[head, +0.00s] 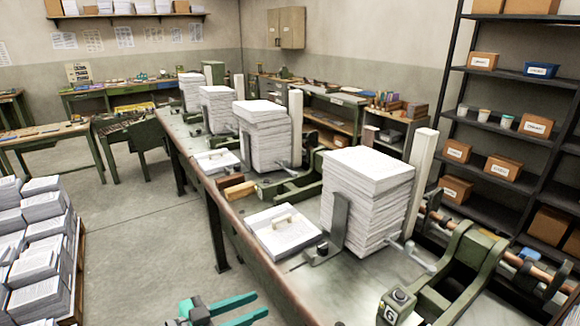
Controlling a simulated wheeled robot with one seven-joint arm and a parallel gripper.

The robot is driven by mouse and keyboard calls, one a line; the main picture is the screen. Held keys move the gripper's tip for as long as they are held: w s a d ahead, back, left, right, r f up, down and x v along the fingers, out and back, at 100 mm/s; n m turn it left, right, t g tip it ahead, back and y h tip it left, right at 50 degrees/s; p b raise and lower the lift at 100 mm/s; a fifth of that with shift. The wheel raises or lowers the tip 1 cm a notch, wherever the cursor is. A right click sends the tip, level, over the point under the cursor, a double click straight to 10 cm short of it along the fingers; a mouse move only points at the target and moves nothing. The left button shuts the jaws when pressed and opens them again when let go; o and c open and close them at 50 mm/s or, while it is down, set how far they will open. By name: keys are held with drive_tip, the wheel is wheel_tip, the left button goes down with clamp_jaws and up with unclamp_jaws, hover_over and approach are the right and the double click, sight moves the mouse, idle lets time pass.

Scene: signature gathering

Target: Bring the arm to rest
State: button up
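My gripper (260,304) shows at the bottom edge of the head view, with two teal fingers pointing right. The fingers are apart with nothing visible between them. It is in front of the long metal workbench (215,205), on the near left side, and appears clear of it. The rest of my arm is out of view. On the bench, a tall paper stack (365,200) stands at a green machine (462,265). A flat paper pile (285,235) with a small wooden piece (283,220) on it lies near the bench's front edge.
More tall paper stacks (262,135) stand farther along the bench. A pallet of paper bundles (35,240) stands at the left. Shelves with boxes (505,165) are at the right. The floor (150,235) between pallet and bench is clear.

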drive_tip(key=s+d+f+n+t+y, duration=0.1)
drive_tip(key=s+d+f+n+y, duration=0.2)
drive_tip(key=f, duration=0.4)
drive_tip(key=d+f+n+t+y, duration=0.2)
drive_tip(key=f+n, duration=0.2)
drive_tip(key=f, duration=0.3)
drive_tip(key=s+d+f+n+t+y, duration=0.1)
drive_tip(key=s+d+f+n+y, duration=0.2)
drive_tip(key=f, duration=0.5)
drive_tip(key=s+f+n+y, duration=0.3)
drive_tip(key=s+f+y, duration=0.15)
drive_tip(key=s, duration=0.55)
drive_tip(key=s+r+m+t, duration=0.1)
drive_tip(key=s+r, duration=0.4)
drive_tip(key=s, duration=0.4)
drive_tip(key=s+d+r+m+t, duration=0.1)
drive_tip(key=s+r, duration=0.5)
drive_tip(key=s, duration=0.3)
drive_tip(key=shift+d, duration=0.2)
